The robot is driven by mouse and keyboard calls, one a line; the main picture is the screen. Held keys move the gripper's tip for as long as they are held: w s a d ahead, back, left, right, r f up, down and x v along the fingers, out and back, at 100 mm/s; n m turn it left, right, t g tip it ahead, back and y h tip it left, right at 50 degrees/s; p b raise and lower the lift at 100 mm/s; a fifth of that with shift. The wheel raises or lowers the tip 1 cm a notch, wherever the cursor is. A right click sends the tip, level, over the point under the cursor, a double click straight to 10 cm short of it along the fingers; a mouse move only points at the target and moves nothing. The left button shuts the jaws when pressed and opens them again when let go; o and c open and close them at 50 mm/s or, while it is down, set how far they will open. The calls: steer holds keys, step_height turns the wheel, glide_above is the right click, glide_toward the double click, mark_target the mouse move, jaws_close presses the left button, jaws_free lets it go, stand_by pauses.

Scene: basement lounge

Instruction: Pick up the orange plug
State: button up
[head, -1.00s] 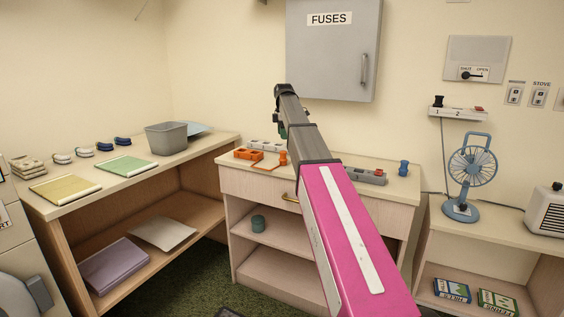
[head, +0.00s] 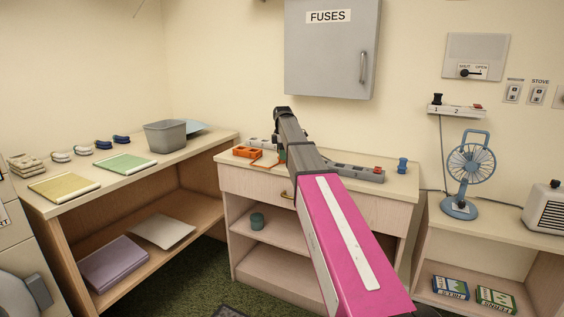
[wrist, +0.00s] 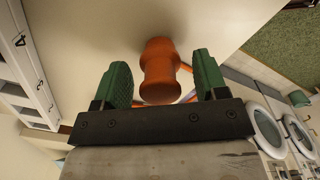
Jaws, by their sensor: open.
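The orange plug (wrist: 159,70) stands on the pale counter in the wrist view, a waisted knob shape with a wider top and base. My gripper (wrist: 162,75) is open, with one green finger on each side of the plug. A gap shows between the plug and each finger, so it is not gripped.
A grey strip (head: 355,172) and a blue plug (head: 402,165) are to the right. A numbered strip (wrist: 25,60) shows at the wrist view's left. The fuse box (head: 332,50) hangs above.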

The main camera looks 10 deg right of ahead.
steer(key=c, duration=0.9)
steer(key=shift+r, duration=0.2)
steer(key=shift+r, duration=0.25)
steer(key=r, duration=0.3)
steer(key=shift+s+a+r, duration=0.2)
steer(key=shift+a+r, duration=0.05)
steer(key=shift+r, duration=0.15)
steer(key=s+a+r, duration=0.6)
steer(key=a, duration=0.2)
steer(key=w+d, duration=0.3)
steer(key=w, duration=2.7)
steer(key=shift+w+d, duration=0.15)
steer(key=shift+w, duration=0.2)
